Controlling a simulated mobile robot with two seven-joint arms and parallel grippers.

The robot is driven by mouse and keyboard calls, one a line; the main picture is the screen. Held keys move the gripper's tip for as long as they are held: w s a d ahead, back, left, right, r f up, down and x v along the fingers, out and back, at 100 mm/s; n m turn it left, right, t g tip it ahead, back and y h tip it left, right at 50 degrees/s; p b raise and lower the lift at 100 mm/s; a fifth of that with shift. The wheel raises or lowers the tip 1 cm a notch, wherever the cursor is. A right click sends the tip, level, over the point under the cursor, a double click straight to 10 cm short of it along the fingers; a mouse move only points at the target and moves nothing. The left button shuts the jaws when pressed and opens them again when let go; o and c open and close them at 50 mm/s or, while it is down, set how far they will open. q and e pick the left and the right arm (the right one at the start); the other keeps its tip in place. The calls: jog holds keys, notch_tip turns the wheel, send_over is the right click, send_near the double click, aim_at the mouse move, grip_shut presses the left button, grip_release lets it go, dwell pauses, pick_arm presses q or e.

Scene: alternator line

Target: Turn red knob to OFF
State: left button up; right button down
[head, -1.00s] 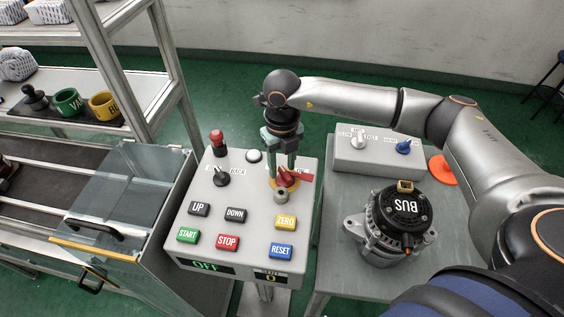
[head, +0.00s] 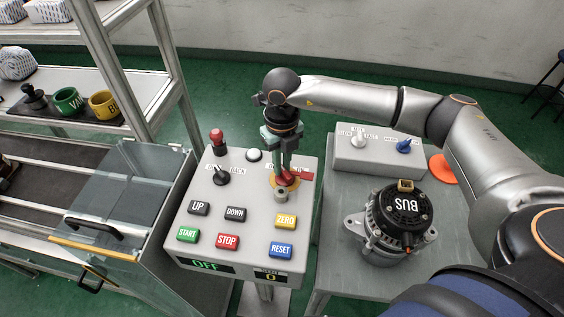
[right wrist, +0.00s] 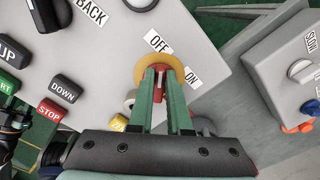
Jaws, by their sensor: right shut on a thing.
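The red knob (head: 288,179) sits on a yellow disc at the upper right of the grey control panel (head: 253,205). My right gripper (head: 284,174) points down at the knob and is shut on it. In the right wrist view, the red knob (right wrist: 159,80) shows between the two green fingers, with the yellow disc (right wrist: 148,64) around it. The OFF label (right wrist: 157,41) is beyond the disc and the ON label (right wrist: 192,78) is to its right. The fingers hide part of the knob, so I cannot tell its exact angle.
The panel also has a black lever (head: 222,176), a red-topped stalk (head: 217,140) and several coloured buttons. Its display (head: 207,265) reads OFF. A grey switch box (head: 350,155) and an alternator (head: 398,220) stand on the table to the right. A clear guard (head: 125,200) is at left.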

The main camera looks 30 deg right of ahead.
jog(key=shift+n, duration=0.4)
jog(key=shift+r+b, duration=0.1)
jog(key=shift+b, duration=0.2)
jog(key=c, duration=0.9)
grip_release()
jog(key=shift+o, duration=0.2)
notch_tip(320, 180, up, 12)
jog(key=b, duration=0.1)
jog(key=shift+r, duration=0.2)
jog(key=shift+a, duration=0.1)
